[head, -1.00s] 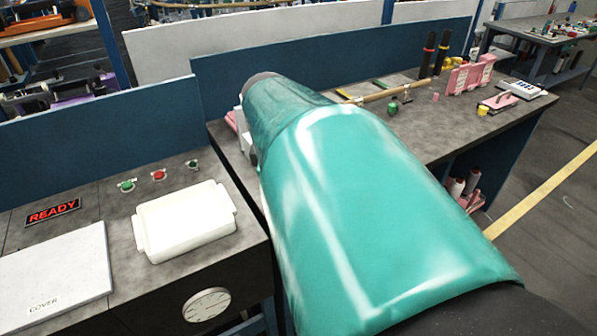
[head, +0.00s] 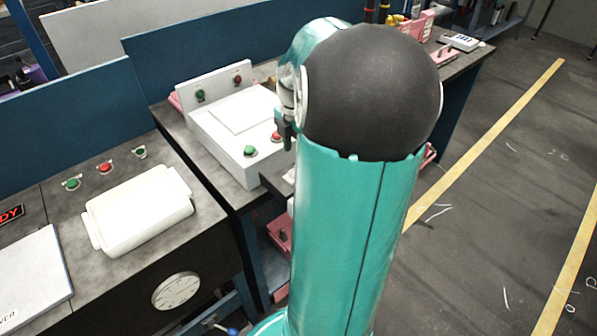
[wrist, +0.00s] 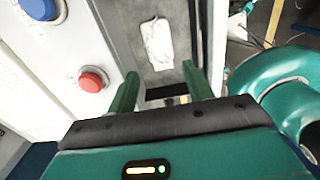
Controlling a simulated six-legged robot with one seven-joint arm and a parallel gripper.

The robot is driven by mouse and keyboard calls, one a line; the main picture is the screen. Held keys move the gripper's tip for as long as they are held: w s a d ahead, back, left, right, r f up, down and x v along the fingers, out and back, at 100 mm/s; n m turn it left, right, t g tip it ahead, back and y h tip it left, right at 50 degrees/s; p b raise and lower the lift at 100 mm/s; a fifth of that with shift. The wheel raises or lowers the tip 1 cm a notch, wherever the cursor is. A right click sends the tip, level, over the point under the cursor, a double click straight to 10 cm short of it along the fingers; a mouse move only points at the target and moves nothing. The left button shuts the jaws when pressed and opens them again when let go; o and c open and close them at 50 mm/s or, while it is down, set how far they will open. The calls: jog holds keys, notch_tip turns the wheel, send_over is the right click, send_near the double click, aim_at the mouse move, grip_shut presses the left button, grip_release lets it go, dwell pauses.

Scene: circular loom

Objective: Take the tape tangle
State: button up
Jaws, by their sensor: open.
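A white crumpled bundle (wrist: 158,43), which looks like the tape tangle, lies on a dark grey surface ahead of my gripper in the wrist view. My gripper (wrist: 160,72) is open, and its two green fingers point toward the bundle with a clear gap between them. The bundle is beyond the fingertips, apart from them, and nothing is between the fingers. In the head view my arm hides most of the gripper, and the bundle cannot be made out.
A white machine box (head: 215,115) stands left of my arm; its red button (wrist: 93,78) and a blue button (wrist: 45,10) are close left of my fingers. A white lidded container (head: 140,210) sits on the near bench. The floor at right is open.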

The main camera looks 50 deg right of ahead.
notch_tip(320, 180, down, 7)
jog(key=shift+f, duration=0.15)
jog(key=shift+d, duration=0.1)
jog(key=c, duration=0.7)
jog(key=shift+c, duration=0.2)
jog(key=shift+r, duration=0.6)
notch_tip(320, 180, up, 2)
jog(key=shift+r, duration=0.1)
jog(key=s+a+r, duration=0.9)
jog(key=s, duration=0.1)
jog(key=shift+s+a+r, duration=0.15)
jog(key=shift+a+r, duration=0.15)
jog(key=shift+a, duration=0.05)
jog(key=shift+o, duration=0.4)
